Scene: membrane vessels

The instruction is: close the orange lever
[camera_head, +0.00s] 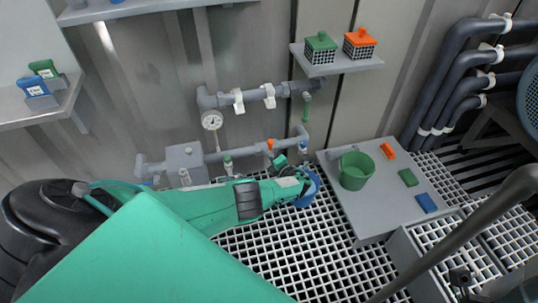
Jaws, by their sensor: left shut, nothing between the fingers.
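The orange lever (270,143) is a small handle on top of the lower grey pipe along the back wall. Its exact angle is too small to tell. My left gripper (304,184) reaches in from the left over the grating, below and to the right of the orange lever and apart from it. It is shut and empty. A rounded blue object (307,193) shows just behind the fingertips, partly hidden by them. My right gripper is not in view.
A green lever (228,161) stands left on the same pipework, with a gauge (212,120) above. The grey table (375,208) at right holds a green bucket (355,170) and several small coloured blocks. A grey rail (470,226) crosses the lower right.

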